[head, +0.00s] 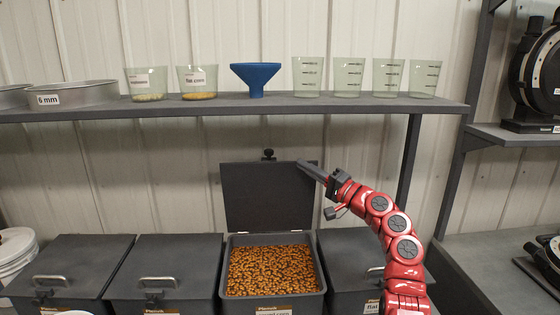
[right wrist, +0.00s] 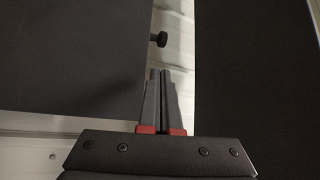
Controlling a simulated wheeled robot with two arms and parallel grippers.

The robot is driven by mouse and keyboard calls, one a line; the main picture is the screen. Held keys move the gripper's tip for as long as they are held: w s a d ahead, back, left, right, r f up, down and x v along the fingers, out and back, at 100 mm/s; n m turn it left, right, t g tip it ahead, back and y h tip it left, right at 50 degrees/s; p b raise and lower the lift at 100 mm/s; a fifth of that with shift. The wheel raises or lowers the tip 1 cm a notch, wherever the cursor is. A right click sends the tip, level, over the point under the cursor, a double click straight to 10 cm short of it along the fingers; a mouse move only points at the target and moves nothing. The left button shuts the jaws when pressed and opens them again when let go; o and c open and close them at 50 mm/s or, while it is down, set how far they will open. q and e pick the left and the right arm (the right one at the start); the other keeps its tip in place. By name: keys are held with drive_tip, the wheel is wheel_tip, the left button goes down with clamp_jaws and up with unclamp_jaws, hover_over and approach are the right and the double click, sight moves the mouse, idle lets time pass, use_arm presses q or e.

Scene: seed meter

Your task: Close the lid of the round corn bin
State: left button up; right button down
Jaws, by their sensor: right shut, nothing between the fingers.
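The open bin (head: 232,290) in the middle of the row is full of orange-brown corn; its front label is partly cut off. Its dark lid (head: 265,200) stands upright at the back, with a black knob (head: 268,154) at its top edge. My right gripper (head: 303,166) is at the lid's top right corner, shut and empty. In the right wrist view the shut fingers (right wrist: 163,78) point along the lid's edge, with the lid (right wrist: 70,55) at left and the knob (right wrist: 158,39) beyond the tips. I cannot tell whether they touch the lid. My left gripper is out of view.
Closed bins stand left (head: 165,262) and right (head: 345,255) of the open one. A shelf (head: 250,104) above the lid holds cups, a blue funnel (head: 256,76) and metal sieves (head: 75,94). A shelf post (head: 408,155) stands behind my right arm.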

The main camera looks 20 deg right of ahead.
drive_tip(key=b+x, duration=0.1)
drive_tip(key=x, duration=0.6)
drive_tip(key=shift+w+a+b, duration=0.25)
drive_tip(key=shift+b, duration=0.15)
drive_tip(key=shift+b+x, duration=0.35)
drive_tip(key=shift+x, duration=0.7)
drive_tip(key=shift+r, duration=0.15)
